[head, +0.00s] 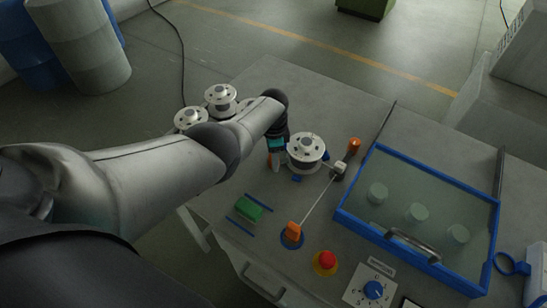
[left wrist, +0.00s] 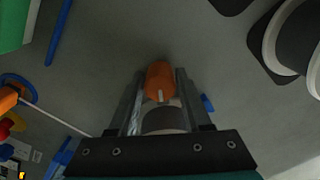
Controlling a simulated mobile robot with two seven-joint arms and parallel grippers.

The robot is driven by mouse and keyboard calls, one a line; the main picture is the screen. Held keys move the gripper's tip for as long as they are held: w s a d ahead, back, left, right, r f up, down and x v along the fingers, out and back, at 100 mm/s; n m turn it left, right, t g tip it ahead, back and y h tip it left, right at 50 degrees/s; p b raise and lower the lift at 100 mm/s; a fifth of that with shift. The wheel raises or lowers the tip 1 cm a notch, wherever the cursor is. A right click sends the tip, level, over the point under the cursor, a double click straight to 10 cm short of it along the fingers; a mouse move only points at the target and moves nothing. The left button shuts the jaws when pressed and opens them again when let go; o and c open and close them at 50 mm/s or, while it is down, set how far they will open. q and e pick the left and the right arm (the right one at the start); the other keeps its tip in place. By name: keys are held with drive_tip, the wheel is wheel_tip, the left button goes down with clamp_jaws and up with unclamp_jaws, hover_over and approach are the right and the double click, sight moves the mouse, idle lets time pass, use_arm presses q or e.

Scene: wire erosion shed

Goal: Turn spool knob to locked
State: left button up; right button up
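The silver spool (head: 306,148) with a pale flanged top stands on the grey table. An orange knob (left wrist: 160,80) with a white pointer mark is at its left side; in the head view only a small orange part (head: 269,159) shows below my gripper. My left gripper (head: 279,147) reaches down beside the spool. In the left wrist view its two fingers (left wrist: 161,88) lie along both sides of the knob and appear closed on it. A grey round part of the spool (left wrist: 165,119) shows behind the knob. Small blue pieces (head: 297,178) sit near the spool's base. My right gripper is not in view.
An orange knob on a blue disc (head: 292,232), a red button (head: 326,259) and a green block (head: 248,207) are nearer me. A blue-framed clear cover (head: 430,215) stands right. Two spools (head: 220,96) stand behind.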

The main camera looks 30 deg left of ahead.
use_arm(q)
drive_tip(key=shift+r, duration=0.1)
drive_tip(key=shift+r, duration=0.25)
wheel_tip(320, 180, up, 7)
drive_tip(key=p, duration=0.4)
drive_tip(key=shift+f, duration=0.15)
drive_tip(key=shift+r+p, duration=0.45)
drive_tip(key=shift+r, duration=3.45)
